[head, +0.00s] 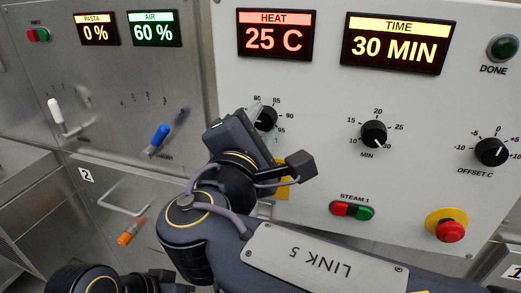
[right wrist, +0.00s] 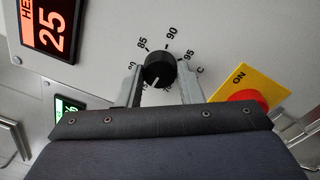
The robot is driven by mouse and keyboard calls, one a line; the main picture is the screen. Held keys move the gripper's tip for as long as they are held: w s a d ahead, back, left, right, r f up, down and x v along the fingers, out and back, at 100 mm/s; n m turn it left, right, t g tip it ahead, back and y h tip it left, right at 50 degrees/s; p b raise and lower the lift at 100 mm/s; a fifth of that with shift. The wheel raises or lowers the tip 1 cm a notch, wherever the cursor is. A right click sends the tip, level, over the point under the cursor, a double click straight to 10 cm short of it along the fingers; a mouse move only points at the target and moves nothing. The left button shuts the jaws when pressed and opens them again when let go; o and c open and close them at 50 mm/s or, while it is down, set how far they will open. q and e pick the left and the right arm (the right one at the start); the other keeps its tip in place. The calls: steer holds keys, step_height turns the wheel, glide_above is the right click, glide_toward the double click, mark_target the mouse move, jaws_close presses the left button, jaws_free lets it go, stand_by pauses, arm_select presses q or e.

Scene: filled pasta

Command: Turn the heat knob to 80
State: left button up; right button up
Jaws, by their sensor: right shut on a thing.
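The black heat knob (head: 266,117) sits on the light panel below the red HEAT display (head: 275,34), which reads 25 C. In the head view my right gripper (head: 257,113) is at this knob and partly covers its scale. In the right wrist view the fingers of my right gripper (right wrist: 160,72) are on either side of the heat knob (right wrist: 159,68), shut on it. The knob's white pointer line points down in that view, away from the 85 and 90 marks. The number it points at is hidden. My left gripper is not in view.
The time knob (head: 374,134) and offset knob (head: 491,152) are to the right. Below are the STEAM 1 buttons (head: 352,210) and a red emergency button (head: 450,230). Blue (head: 160,136) and white (head: 55,112) levers stick out at left.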

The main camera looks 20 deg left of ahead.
steer(key=m+b, duration=0.6)
steer(key=b, duration=0.1)
steer(key=shift+f+m+h, duration=0.3)
steer(key=shift+f+m, duration=0.05)
steer(key=shift+m, duration=0.05)
steer(key=m+b, duration=0.2)
steer(key=m, duration=0.1)
steer(key=shift+r+b, duration=0.1)
steer(key=shift+b, duration=0.3)
steer(key=shift+a+r+m+b, duration=0.1)
steer(key=shift+m+b, duration=0.6)
steer(key=shift+m, duration=0.5)
steer(key=o, duration=1)
steer(key=shift+r, duration=0.1)
steer(key=shift+s, duration=0.1)
steer(key=s, duration=0.7)
steer(key=shift+s+a+f, duration=0.15)
steer(key=shift+s+f, duration=0.05)
steer(key=shift+s, duration=0.15)
